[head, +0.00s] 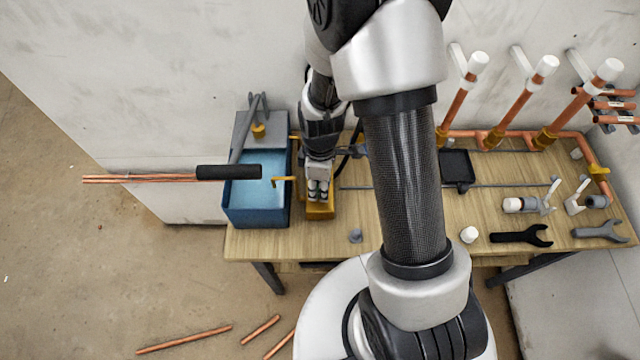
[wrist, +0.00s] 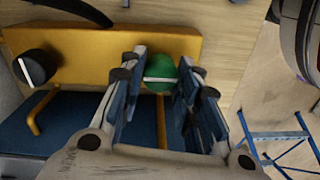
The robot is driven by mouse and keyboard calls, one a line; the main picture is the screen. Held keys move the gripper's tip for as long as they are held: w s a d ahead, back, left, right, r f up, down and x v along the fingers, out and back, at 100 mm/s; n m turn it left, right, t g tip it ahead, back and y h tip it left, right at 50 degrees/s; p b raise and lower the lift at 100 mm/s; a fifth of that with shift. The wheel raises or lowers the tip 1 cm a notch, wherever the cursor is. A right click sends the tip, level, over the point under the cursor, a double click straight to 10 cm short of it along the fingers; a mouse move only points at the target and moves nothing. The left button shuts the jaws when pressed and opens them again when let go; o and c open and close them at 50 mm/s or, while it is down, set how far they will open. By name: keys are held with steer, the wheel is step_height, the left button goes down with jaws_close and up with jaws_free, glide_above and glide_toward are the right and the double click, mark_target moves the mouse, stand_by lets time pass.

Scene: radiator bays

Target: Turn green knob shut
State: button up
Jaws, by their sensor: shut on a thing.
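The green knob (wrist: 160,68) sits on a yellow block (wrist: 90,48) and carries a white line that runs across the picture. In the wrist view my gripper (wrist: 158,78) has its two fingers on either side of the knob, shut on it. A black knob (wrist: 36,67) with a white line sits at the other end of the block. In the head view my gripper (head: 318,190) reaches down over the yellow block (head: 321,211) beside the blue tank. The green knob is hidden there by my gripper.
A blue tank (head: 240,212) of water stands left of the yellow block, with copper pipes in a black sleeve (head: 229,172) above it. Copper pipework with white caps, wrenches (head: 521,237) and fittings occupy the right of the wooden table (head: 290,240).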

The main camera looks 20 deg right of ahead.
steer(key=c, duration=0.3)
steer(key=shift+c, duration=0.2)
steer(key=shift+m, duration=0.4)
steer(key=m, duration=0.3)
steer(key=shift+m, duration=0.4)
steer(key=m, duration=0.4)
steer(key=m+p, duration=0.1)
steer(key=m, duration=0.4)
steer(key=shift+s, duration=0.1)
steer(key=m+p, duration=0.1)
steer(key=m, duration=0.3)
steer(key=shift+t+p, duration=0.3)
steer(key=shift+p, duration=0.05)
steer(key=shift+m, duration=0.3)
